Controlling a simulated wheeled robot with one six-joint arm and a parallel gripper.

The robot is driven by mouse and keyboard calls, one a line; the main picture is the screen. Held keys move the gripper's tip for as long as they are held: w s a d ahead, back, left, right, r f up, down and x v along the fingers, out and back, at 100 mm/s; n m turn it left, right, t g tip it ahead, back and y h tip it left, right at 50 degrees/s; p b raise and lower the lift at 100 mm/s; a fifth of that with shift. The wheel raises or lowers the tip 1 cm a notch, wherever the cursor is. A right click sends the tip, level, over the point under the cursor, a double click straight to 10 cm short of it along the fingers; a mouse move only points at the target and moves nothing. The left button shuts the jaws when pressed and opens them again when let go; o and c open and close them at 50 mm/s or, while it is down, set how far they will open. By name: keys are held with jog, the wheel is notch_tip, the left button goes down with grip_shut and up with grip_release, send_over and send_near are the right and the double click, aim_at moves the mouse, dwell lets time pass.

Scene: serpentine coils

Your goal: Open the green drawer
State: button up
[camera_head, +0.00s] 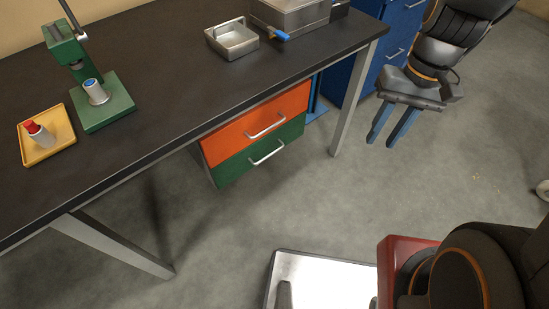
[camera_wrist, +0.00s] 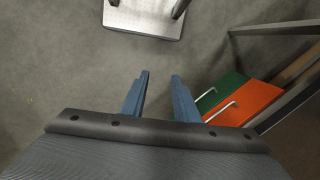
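The green drawer (camera_head: 238,164) is the lower of two drawers under the workbench, below the orange drawer (camera_head: 240,134). Its front looks flush with the orange one and it has a silver bar handle (camera_head: 267,153). In the wrist view the green drawer (camera_wrist: 218,93) is at the right, with its handle (camera_wrist: 207,92) partly behind a finger. My gripper (camera_head: 391,138) is up at the right in the head view, apart from the drawers. Its two blue fingers are spread with nothing between them; they also show in the wrist view (camera_wrist: 157,95).
The dark workbench (camera_head: 170,85) overhangs the drawers, with a metal leg (camera_head: 352,100) to their right. A blue cabinet (camera_head: 398,45) stands behind. A white platform (camera_head: 318,280) lies at the bottom. The grey floor before the drawers is clear.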

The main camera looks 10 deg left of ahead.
jog(key=w+a+f+n+g+y+b, duration=0.1)
jog(key=w+a+f+g+y+b, duration=0.2)
jog(key=a+f+b, duration=0.5)
jog(key=w+a+f+g+y+b, duration=0.25)
jog(key=w+a+f+b, duration=0.2)
jog(key=f, duration=0.65)
jog(key=n+g+y+b, duration=0.1)
jog(key=n+y+b, duration=0.1)
jog(key=y+b, duration=0.9)
send_near(269, 155)
jog(key=a+r+h+b, duration=0.1)
jog(key=a+h+b, duration=0.1)
jog(key=h+b, duration=0.1)
jog(key=shift+r+x, duration=0.15)
jog(key=shift+x, duration=1.85)
jog(key=shift+r+x, duration=0.15)
jog(key=shift+x, duration=1.85)
grip_shut()
